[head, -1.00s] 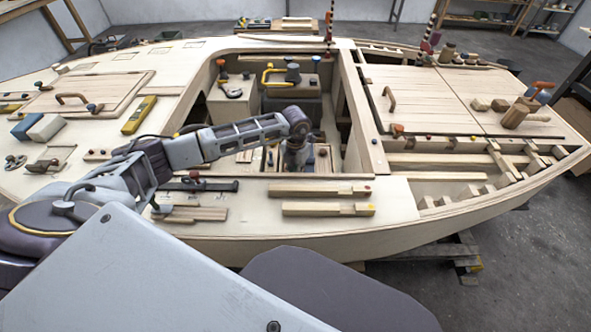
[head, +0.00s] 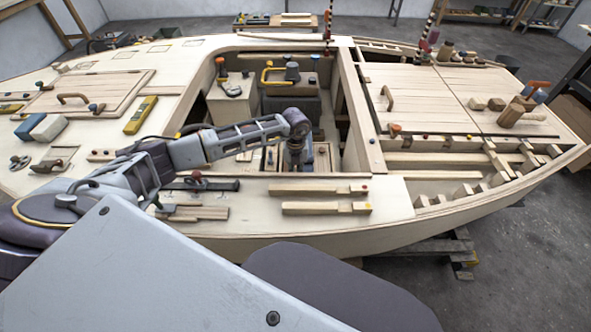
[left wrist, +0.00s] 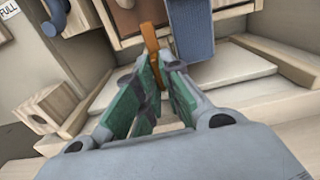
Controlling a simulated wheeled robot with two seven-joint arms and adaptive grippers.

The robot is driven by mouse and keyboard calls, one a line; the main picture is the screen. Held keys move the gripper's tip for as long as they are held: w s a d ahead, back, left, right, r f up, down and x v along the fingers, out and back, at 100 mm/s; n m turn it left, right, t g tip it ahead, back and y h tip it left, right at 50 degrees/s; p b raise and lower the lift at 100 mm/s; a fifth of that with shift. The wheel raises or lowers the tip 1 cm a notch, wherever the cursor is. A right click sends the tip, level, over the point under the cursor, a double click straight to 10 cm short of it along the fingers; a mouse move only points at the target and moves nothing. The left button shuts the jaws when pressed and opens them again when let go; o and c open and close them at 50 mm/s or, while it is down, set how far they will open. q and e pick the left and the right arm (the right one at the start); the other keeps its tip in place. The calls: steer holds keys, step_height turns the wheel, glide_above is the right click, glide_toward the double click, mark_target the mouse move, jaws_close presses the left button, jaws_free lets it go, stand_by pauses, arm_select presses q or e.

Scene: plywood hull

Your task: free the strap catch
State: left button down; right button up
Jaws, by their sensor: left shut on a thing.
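My left gripper (left wrist: 152,78) has its green-padded fingers shut on an orange-brown tab (left wrist: 150,40) in the left wrist view. The tab looks like the strap catch and stands upright against a wooden box front. A wide blue-grey strap (left wrist: 190,28) hangs just right of the tab. In the head view my left gripper (head: 295,158) points down into the open cockpit well of the plywood hull. There the tab and strap are too small or hidden behind the gripper to make out. My right gripper is not in view.
Pale ledges (left wrist: 225,72) lie below the strap, and a wooden block (left wrist: 45,108) stands at left. In the head view, the well's near rim carries two wooden bars (head: 318,190). A box with a yellow handle (head: 272,76) stands deeper in the well.

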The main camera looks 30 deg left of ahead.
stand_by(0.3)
arm_select(q)
steer(key=c, duration=1.6)
jaws_free()
steer(key=shift+o, duration=0.2)
steer(key=shift+r, duration=0.1)
step_height(320, 180, up, 12)
